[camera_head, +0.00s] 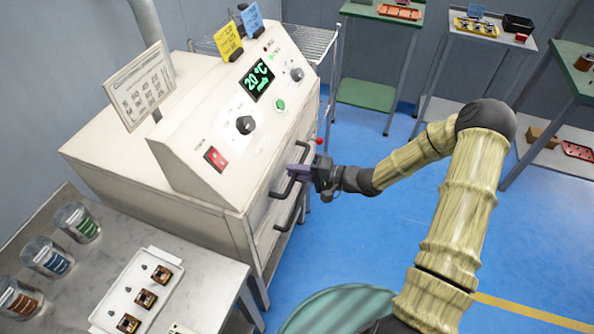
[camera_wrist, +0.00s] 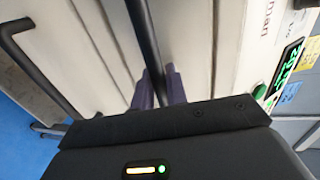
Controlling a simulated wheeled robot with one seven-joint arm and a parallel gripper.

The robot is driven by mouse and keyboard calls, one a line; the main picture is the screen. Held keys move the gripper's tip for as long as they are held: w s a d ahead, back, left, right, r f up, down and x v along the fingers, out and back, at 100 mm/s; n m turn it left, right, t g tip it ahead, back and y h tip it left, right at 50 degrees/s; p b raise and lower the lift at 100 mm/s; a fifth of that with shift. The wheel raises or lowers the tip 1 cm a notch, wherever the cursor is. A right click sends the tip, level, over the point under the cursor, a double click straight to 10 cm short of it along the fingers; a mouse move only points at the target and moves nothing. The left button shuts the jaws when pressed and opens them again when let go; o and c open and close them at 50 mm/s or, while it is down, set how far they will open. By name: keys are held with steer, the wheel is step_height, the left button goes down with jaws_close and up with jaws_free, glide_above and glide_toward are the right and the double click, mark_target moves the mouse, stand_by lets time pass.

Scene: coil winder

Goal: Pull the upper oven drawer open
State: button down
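The cream oven (camera_head: 215,130) stands at the left with a sloped control panel. Its front has two dark bar handles, the upper drawer handle (camera_head: 278,193) and the lower handle (camera_head: 291,218). The upper drawer's front looks flush with the oven. My gripper (camera_head: 297,172) is at the upper handle, with purple fingers. In the wrist view the upper handle (camera_wrist: 147,35) runs between the fingers (camera_wrist: 160,88), one on each side and close against it. The fingertips are partly hidden behind the bar and gripper body. The lower handle (camera_wrist: 35,65) shows at the left there.
A steel table (camera_head: 200,250) with a white tray (camera_head: 110,310) and several spools stands at the front left. A wire rack (camera_head: 310,40) is behind the oven. Blue floor (camera_head: 350,220) is free in front of the oven. Other tables line the back.

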steer(key=shift+d, duration=0.15)
steer(key=f+v, duration=0.3)
steer(key=v, duration=1.2)
steer(key=d+f+v, duration=0.1)
steer(key=f+v, duration=0.2)
steer(key=v, duration=1.3)
steer(key=shift+s+d+f, duration=0.25)
steer(key=shift+s+d, duration=0.05)
steer(key=shift+d, duration=0.1)
steer(key=c, duration=1.5)
jaws_free()
steer(key=b+v, duration=0.2)
steer(key=v, duration=1.5)
steer(key=shift+d, duration=0.2)
steer(key=shift+a, duration=0.1)
